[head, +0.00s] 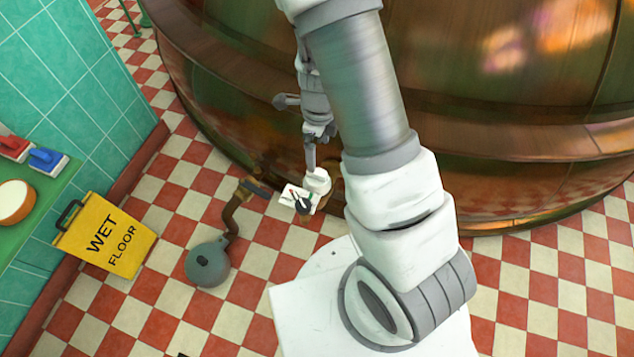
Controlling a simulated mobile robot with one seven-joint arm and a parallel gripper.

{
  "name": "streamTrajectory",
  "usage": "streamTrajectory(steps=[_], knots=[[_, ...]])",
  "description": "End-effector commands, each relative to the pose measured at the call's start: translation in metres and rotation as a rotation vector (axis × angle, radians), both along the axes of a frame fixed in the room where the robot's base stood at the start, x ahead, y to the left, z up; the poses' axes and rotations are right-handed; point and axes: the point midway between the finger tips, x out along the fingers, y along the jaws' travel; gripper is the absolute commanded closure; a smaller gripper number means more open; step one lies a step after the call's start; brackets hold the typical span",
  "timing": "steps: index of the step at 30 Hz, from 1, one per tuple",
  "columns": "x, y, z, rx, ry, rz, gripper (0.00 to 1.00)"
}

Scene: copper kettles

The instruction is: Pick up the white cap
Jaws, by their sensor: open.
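The white cap (317,179) is small and blocky, low beside the base of the large copper kettle. It stands close to a small white plate with red and dark marks. My gripper (314,163) reaches down from above, its visible slim grey finger ending at or just above the top of the cap. I cannot tell whether it touches. The gripper is open and holds nothing that I can see. Its other finger is not clear, and my upper arm covers the area to the right.
The copper kettle (500,130) fills the back. The white plate (291,195) and a brown pipe (234,212) stand close by on the left. A grey round vessel (208,262) and a yellow wet-floor sign (106,237) stand farther left. Checkered floor is open at lower right.

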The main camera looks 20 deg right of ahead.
Motion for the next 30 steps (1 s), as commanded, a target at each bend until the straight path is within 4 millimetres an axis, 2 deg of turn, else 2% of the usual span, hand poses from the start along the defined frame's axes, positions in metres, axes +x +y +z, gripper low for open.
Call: streamTrajectory(steps=[1,6,17,25,30], knots=[[-0.001,-0.001,-0.018,0.000,0.004,-0.003,0.00],[0.000,0.000,-0.047,0.000,0.002,0.000,0.00],[-0.001,0.001,-0.068,0.001,0.001,0.001,0.00],[-0.002,0.004,-0.106,0.000,0.001,0.001,0.00],[-0.001,0.004,-0.110,0.000,-0.001,0.001,0.00]])
